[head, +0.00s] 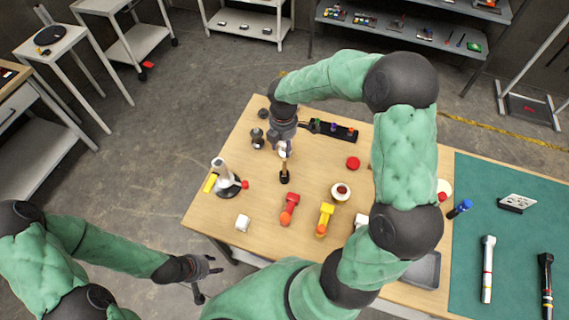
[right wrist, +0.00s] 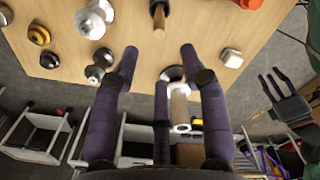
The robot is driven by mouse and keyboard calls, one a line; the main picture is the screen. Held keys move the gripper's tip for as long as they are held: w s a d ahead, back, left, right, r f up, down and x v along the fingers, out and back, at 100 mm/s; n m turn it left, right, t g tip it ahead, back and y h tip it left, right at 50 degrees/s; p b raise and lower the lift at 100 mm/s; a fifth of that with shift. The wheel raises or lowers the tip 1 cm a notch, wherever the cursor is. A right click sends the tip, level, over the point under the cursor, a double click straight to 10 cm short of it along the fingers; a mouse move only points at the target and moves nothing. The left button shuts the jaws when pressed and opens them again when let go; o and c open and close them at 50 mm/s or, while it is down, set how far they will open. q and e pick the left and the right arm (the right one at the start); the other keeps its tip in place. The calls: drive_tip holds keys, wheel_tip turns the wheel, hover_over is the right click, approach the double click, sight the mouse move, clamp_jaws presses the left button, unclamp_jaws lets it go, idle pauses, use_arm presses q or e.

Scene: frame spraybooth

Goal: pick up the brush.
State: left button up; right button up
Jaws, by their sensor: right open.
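A small brush-like item with a tan handle and a dark end (head: 284,177) lies on the wooden table; I take it to be the brush. In the right wrist view a tan-handled item with a dark end (right wrist: 159,18) shows at the top edge, beyond the fingertips, probably the same one. My right gripper (head: 283,150) is just behind it in the head view. In the right wrist view the right gripper (right wrist: 160,65) is open with nothing between its fingers. My left gripper (head: 206,279) is open and empty, off the table's front left.
A white cylinder on a dark base (head: 224,178) stands left of the brush and shows under the fingers in the wrist view (right wrist: 180,104). A green mat (head: 515,240) lies right.

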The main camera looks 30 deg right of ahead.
sight(284, 159)
wheel_tip(284, 159, down, 4)
drive_tip(key=shift+w+d+f, duration=0.1)
drive_tip(key=shift+f, duration=0.35)
wheel_tip(284, 159, down, 4)
drive_tip(key=shift+d+f, duration=0.1)
drive_tip(key=shift+f, duration=0.1)
drive_tip(key=shift+c, duration=0.3)
clamp_jaws()
